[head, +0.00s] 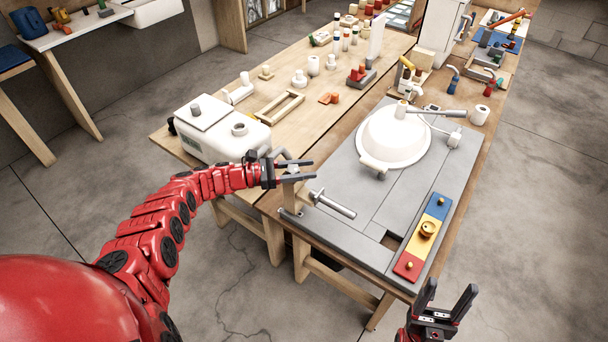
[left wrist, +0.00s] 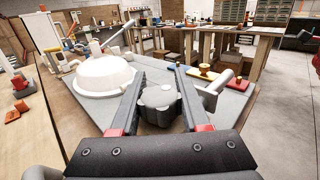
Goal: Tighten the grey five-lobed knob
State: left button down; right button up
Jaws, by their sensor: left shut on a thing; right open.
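The grey five-lobed knob (left wrist: 160,104) is between the two fingers of my left gripper (left wrist: 161,96) in the left wrist view. The fingers are shut on its sides, and its lobed top faces the camera. In the head view my left gripper (head: 303,171) reaches in from the left and partly hides the knob (head: 292,170). The knob sits above a tan upright post (head: 293,193) at the grey board's near left corner. My right gripper (head: 447,305) is open and empty, low at the lower right, off the table's near edge.
A grey board (head: 349,231) lies on the wooden table, with a white dome (head: 394,139) on it. A grey rod (head: 334,206) sticks out beside the post. A red, yellow and blue strip (head: 409,266) carries brass knobs. A white box (head: 217,138) stands left of my left gripper.

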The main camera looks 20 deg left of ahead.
pick_arm(q)
jog(key=shift+c, duration=1.9)
grip_release()
jog(key=b+v, duration=0.5)
jog(key=v, duration=1.2)
jog(key=shift+a, duration=0.2)
